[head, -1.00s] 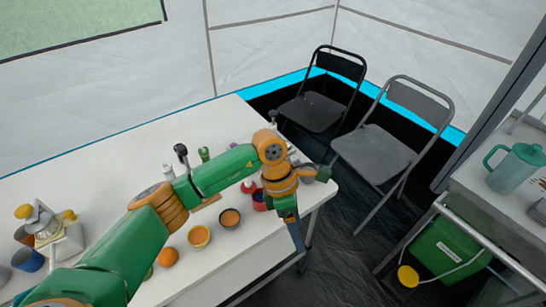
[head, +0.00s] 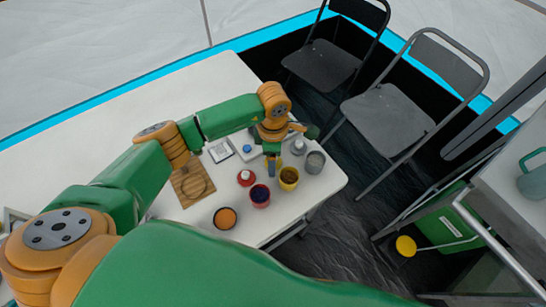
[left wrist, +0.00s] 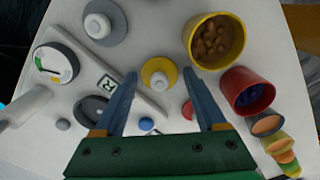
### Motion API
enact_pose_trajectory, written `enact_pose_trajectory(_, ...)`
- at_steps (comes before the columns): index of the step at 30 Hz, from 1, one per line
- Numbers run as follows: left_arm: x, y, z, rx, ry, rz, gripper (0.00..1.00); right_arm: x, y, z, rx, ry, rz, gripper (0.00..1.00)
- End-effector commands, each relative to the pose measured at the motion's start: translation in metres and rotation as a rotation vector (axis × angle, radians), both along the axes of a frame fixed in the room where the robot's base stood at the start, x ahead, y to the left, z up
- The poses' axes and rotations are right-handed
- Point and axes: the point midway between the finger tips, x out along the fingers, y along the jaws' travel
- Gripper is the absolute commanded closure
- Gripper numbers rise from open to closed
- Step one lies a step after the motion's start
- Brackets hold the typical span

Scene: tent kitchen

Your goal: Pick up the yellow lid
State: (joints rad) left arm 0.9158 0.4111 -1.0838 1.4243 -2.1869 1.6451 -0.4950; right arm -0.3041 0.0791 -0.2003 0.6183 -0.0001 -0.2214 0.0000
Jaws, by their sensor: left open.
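The yellow lid (left wrist: 148,69) with a white knob lies on the white table in the left wrist view, below my gripper. My left gripper (left wrist: 160,75) is open and empty. Its two blue-grey fingers point down, and the lid shows between their tips. In the head view my left gripper (head: 273,166) hangs over the table's right part and mostly hides the lid. I cannot tell the exact height above the lid. My right gripper is not in view.
A yellow cup (left wrist: 217,42) with brown contents stands close right of the lid, then a red cup (left wrist: 248,90). A grey lid (left wrist: 97,22) with a white knob lies to the left. A wooden board (head: 192,185) and orange-filled bowl (head: 225,218) are nearby. Folding chairs (head: 388,118) stand beyond the table.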

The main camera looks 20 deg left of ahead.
Motion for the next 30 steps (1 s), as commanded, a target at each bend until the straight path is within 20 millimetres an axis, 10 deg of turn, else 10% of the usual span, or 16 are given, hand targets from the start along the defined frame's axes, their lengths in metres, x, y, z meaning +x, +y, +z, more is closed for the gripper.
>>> enact_pose_trajectory(4, 0.0, 0.0, 0.0, -0.001, 0.0, -0.001, 0.27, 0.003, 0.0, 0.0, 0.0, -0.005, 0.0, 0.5)
enact_pose_trajectory(12, 0.0, -0.001, 0.0, -0.002, 0.0, -0.001, 0.94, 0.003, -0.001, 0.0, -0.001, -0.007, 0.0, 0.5)
enact_pose_trajectory(22, 0.001, -0.001, 0.011, -0.003, -0.003, -0.001, 0.95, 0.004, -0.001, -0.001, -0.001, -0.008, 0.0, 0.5)
enact_pose_trajectory(30, -0.025, -0.021, 0.069, -0.004, -0.008, -0.01, 0.95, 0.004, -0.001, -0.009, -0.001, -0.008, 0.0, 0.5)
